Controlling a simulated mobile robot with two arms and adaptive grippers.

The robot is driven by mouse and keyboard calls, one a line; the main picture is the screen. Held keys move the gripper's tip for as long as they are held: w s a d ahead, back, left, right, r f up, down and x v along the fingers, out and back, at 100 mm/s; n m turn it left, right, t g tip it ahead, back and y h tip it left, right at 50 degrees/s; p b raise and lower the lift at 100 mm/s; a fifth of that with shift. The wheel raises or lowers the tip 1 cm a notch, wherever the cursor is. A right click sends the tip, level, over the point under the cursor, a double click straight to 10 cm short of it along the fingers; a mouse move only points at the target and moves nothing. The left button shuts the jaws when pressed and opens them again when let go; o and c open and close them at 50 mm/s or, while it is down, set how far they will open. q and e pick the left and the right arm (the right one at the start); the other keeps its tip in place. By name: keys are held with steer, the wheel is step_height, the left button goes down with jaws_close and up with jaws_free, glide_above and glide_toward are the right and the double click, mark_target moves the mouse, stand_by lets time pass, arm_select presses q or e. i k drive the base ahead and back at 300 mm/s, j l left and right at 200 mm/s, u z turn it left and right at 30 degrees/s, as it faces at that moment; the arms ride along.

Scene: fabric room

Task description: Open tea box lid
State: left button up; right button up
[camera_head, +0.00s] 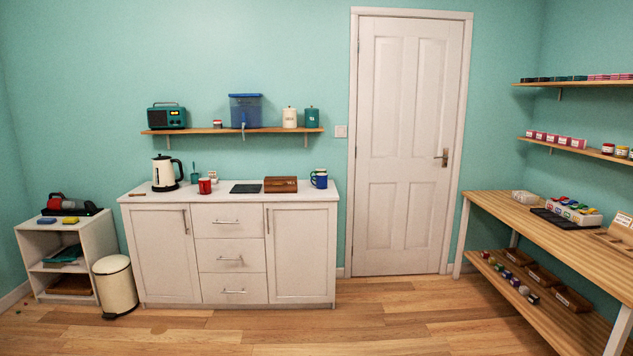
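A small brown wooden box (280,184), which looks like the tea box, sits on the white cabinet's top (225,194) toward its right side. Its lid looks closed, though it is small at this distance. Neither of my grippers is in the head view.
A wall shelf (230,130) hangs above. A bin (115,284) stands left. The floor (390,310) before the cabinet is clear.

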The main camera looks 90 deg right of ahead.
mark_target(287, 181)
steer(key=i+l+z, duration=0.1)
steer(key=l+z, duration=0.2)
steer(key=z, duration=0.15)
steer(key=i+l+z, duration=0.1)
steer(key=l+z, duration=0.15)
steer(key=z, duration=0.2)
steer(key=i+l+z, duration=0.15)
steer(key=z, duration=0.3)
steer(key=i+l+z, duration=0.2)
steer(key=z, duration=0.25)
steer(key=i+z, duration=0.2)
steer(key=z, duration=0.25)
steer(key=i+z, duration=0.2)
steer(key=i, duration=0.4)
steer(key=i+j+z, duration=0.15)
steer(key=i, duration=0.45)
steer(key=i+j+z, duration=0.2)
steer(key=i, duration=0.35)
steer(key=i+l, duration=0.05)
steer(key=l, duration=0.05)
